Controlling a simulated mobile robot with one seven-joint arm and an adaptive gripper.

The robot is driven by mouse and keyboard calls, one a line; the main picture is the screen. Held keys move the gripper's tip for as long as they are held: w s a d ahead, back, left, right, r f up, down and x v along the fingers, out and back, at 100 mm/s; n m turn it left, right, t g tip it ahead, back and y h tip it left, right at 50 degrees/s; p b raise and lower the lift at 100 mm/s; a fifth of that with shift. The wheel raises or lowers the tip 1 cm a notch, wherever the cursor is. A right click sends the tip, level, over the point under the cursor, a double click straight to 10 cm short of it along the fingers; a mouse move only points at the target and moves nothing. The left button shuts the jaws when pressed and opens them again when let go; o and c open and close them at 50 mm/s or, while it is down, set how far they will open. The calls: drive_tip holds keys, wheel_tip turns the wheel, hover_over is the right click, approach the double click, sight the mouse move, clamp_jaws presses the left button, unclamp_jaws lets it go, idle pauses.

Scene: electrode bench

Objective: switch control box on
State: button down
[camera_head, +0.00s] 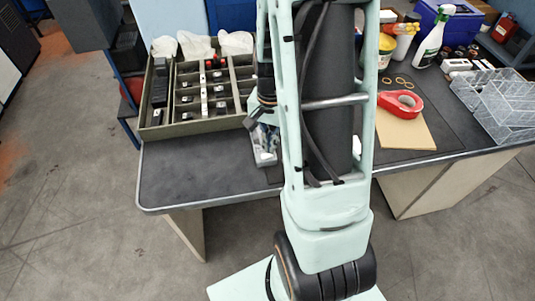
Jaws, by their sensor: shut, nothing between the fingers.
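I cannot make out a control box or its switch for certain; my own arm and column cover the middle of the bench. A small pale blue-grey item (264,146) lies near the front of the bench, partly hidden by my column, and I cannot tell what it is. My gripper (254,117) shows only in part, left of my column, above the bench between the compartment case and that item. It looks shut and empty. Its fingertips are small and hard to see, and I cannot tell whether it touches anything.
An open compartment case (192,128) with dark parts stands on the bench (200,170) at the left. At the right are a brown board (405,135), red tape (400,103), clear trays (505,105) and a spray bottle (432,40). The front left of the bench is clear.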

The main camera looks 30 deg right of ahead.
drive_tip(key=shift+f+b, duration=0.9)
drive_tip(key=shift+f, duration=0.25)
idle(0.9)
drive_tip(key=shift+r+p, duration=2.9)
drive_tip(key=shift+r, duration=0.7)
